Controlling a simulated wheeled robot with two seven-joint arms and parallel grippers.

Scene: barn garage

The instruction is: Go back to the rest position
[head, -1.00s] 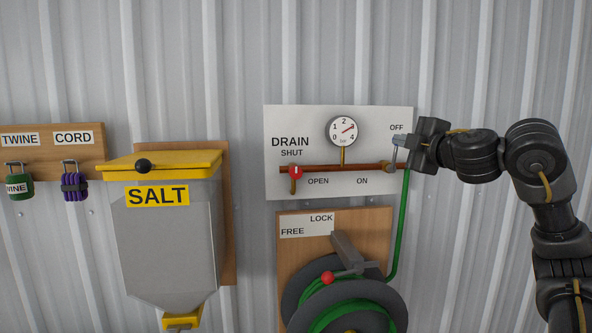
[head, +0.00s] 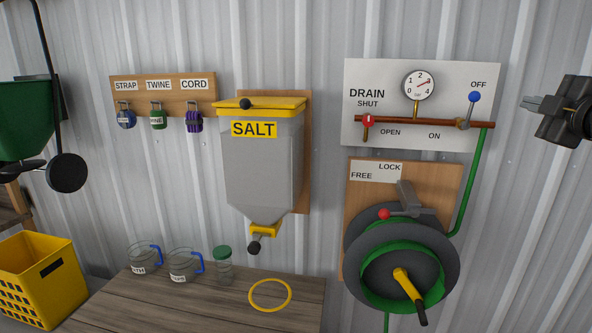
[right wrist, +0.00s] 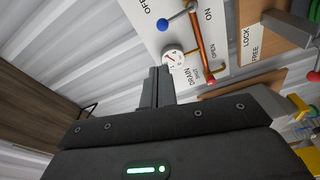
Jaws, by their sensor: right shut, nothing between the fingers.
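My right gripper (head: 532,104) is at the right edge of the head view, to the right of the white valve board (head: 360,79). Its fingers are together and empty, pointing left, apart from the board. The blue-knobbed lever (head: 474,98) on the board points up toward the OFF label. My left gripper is not in view.
A hose reel (head: 352,258) with a yellow crank hangs below the board. A salt hopper (head: 262,170) is left of it, over a wooden table (head: 210,311) with mugs, a jar and a yellow ring. A yellow crate (head: 58,268) stands at far left. Bare wall surrounds the gripper.

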